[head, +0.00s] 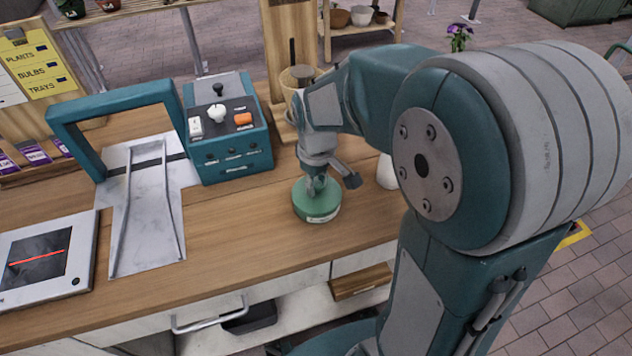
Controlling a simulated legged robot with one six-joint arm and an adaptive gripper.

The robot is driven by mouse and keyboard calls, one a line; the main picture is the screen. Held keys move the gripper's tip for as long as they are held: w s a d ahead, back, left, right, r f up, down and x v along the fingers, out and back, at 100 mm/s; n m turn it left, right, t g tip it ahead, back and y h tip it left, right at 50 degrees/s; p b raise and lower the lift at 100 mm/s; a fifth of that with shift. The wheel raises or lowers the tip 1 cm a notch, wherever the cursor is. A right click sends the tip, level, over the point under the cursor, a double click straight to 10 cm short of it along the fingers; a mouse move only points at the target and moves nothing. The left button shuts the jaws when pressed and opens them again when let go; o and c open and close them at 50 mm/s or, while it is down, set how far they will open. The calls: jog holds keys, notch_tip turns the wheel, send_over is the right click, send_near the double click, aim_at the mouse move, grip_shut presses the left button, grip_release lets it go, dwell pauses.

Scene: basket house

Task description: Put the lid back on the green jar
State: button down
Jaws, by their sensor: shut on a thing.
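The green jar (318,212) stands on the wooden counter, right of the middle, with a small pale label low on its front. My gripper (317,188) points down at the top of the jar from above. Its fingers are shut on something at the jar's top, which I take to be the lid. The lid and the jar have no clear line between them from this angle, so I cannot tell whether the lid sits flat on the rim. My fingers partly cover the top.
A teal control box (228,140) with knobs stands behind left. A teal frame (112,105) over a metal plate (150,235) and a scanner (45,262) lie left. A white object (387,172) is partly hidden right of the jar. The counter in front is clear.

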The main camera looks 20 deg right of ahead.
jog(key=shift+c, duration=2)
grip_release()
jog(key=o, duration=0.4)
jog(key=shift+r, duration=0.15)
jog(key=shift+r, duration=3.35)
